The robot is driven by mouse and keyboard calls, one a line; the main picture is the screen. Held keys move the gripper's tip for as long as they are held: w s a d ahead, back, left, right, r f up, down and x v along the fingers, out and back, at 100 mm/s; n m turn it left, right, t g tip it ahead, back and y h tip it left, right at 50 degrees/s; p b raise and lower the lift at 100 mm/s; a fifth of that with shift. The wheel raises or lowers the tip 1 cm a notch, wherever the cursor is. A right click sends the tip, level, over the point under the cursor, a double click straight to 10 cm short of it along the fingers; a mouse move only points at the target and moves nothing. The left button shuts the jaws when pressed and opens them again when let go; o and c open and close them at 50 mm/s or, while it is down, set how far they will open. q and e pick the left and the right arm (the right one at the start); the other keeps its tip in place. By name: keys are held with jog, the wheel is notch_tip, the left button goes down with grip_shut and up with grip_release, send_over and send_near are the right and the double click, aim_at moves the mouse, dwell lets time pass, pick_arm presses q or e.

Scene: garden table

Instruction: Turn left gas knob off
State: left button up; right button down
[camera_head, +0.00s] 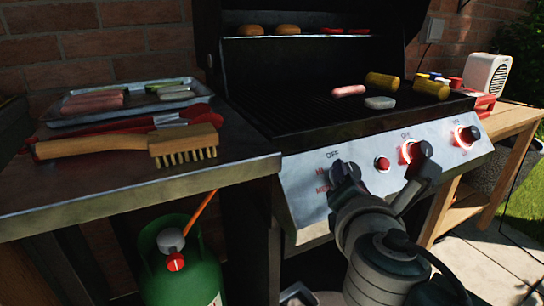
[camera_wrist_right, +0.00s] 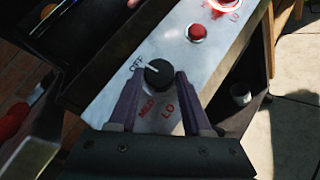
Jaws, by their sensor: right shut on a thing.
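The left gas knob (camera_wrist_right: 158,74) is black and round, on the silver front panel (camera_wrist_right: 115,88) of the grill. In the wrist view its white pointer line is toward the OFF mark; HIGH/MED and LO marks are around it. My right gripper (camera_wrist_right: 159,80) has one finger on each side of the knob and is shut on it. In the head view the right gripper (camera_head: 347,184) reaches up from below and partly hides the left knob (camera_head: 345,170). My left gripper is not in view.
A red button (camera_head: 382,163) and two other knobs with red rings, including the right one (camera_head: 466,136), are on the panel. The grill (camera_head: 300,105) is open with food on it. A side table (camera_head: 90,195) holds a brush (camera_head: 130,144) and tray; a green gas bottle (camera_head: 185,265) stands below.

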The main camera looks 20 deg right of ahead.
jog(key=shift+r+m+g, duration=0.1)
jog(key=shift+m+g, duration=0.2)
jog(key=shift+m, duration=0.1)
jog(key=shift+c, duration=1.7)
grip_release()
jog(key=p+v, duration=0.2)
jog(key=v, duration=0.8)
